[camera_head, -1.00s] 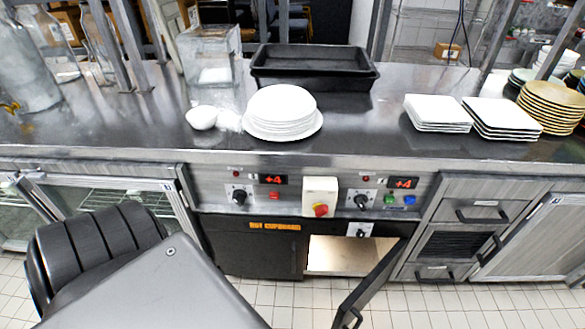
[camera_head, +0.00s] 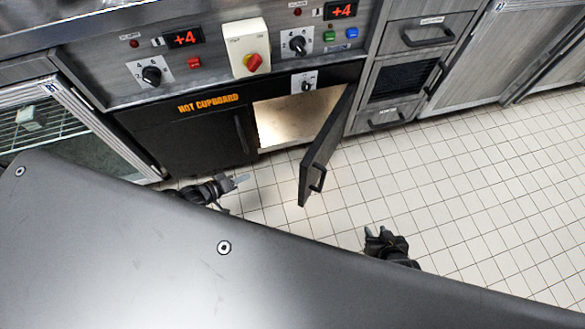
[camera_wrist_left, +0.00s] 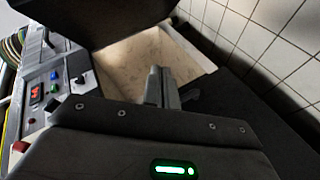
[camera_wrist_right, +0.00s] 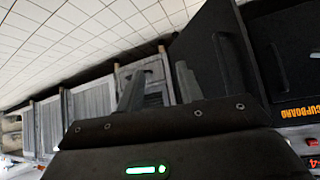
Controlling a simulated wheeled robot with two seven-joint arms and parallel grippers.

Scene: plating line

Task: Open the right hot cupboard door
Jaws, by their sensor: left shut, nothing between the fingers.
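The right hot cupboard door (camera_head: 325,150) stands swung out from the front, with the lit interior (camera_head: 290,120) showing beside it. Its dark bar handle (camera_head: 318,178) is near its free edge. The left door (camera_head: 185,140) is shut. My left gripper (camera_head: 240,181) is shut and empty, in front of the left door and left of the open door. Its fingers (camera_wrist_left: 162,86) show against the lit interior in the left wrist view. My right gripper (camera_head: 376,234) is open and empty, right of the open door and apart from it. Its spread fingers (camera_wrist_right: 158,88) show in the right wrist view.
The control panel (camera_head: 215,60) with knobs and red displays runs above the cupboard. Grey drawers (camera_head: 425,35) stand to the right of the opening. A glass-fronted unit (camera_head: 45,115) is at the left. The tiled floor (camera_head: 480,200) at the right is clear.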

